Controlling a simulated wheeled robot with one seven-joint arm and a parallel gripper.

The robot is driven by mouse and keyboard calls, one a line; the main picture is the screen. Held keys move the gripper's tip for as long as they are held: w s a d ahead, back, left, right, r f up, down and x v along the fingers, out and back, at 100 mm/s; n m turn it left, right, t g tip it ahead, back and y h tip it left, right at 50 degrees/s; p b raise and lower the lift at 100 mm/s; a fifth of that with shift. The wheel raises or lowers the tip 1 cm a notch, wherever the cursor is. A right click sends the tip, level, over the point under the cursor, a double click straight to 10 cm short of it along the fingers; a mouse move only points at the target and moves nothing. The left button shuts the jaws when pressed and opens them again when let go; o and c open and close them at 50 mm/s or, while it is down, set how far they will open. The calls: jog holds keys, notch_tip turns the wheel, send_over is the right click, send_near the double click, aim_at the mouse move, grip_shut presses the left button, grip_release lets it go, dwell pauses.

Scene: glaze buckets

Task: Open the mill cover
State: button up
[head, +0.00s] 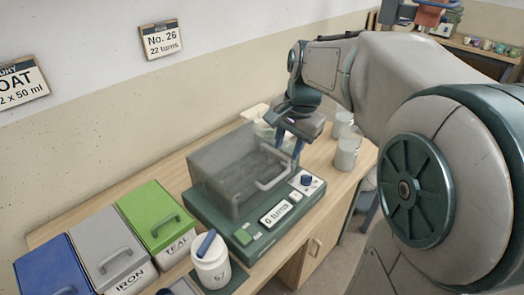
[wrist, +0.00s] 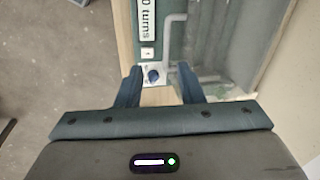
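The mill has a dark green base (head: 222,222) and a see-through grey cover (head: 215,165), which sits down over the base. A pale bar handle (head: 272,183) is on the cover's front; it also shows in the wrist view (wrist: 169,40). Dim rollers show through the cover. My gripper (head: 288,148) hangs above the right end of the mill, pointing down. In the wrist view my gripper (wrist: 159,75) has its fingers apart with nothing held. The handle is beyond the fingertips, and I see no contact.
A blue knob (head: 307,180), a display (head: 276,213) and a green button (head: 243,237) are on the mill's front. A white jar (head: 211,266) stands in front left. Green (head: 155,210), grey (head: 108,250) and blue (head: 50,270) bins stand left. Pale jars (head: 346,153) stand right.

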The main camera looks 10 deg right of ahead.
jog(key=w+m, duration=0.1)
jog(key=w, duration=0.1)
send_near(275, 180)
jog(key=f, duration=0.2)
jog(key=w+f, duration=0.1)
jog(key=f, duration=0.4)
jog(key=shift+w+a+f, duration=0.2)
jog(key=shift+a+f, duration=0.1)
jog(key=shift+f, duration=0.1)
grip_shut()
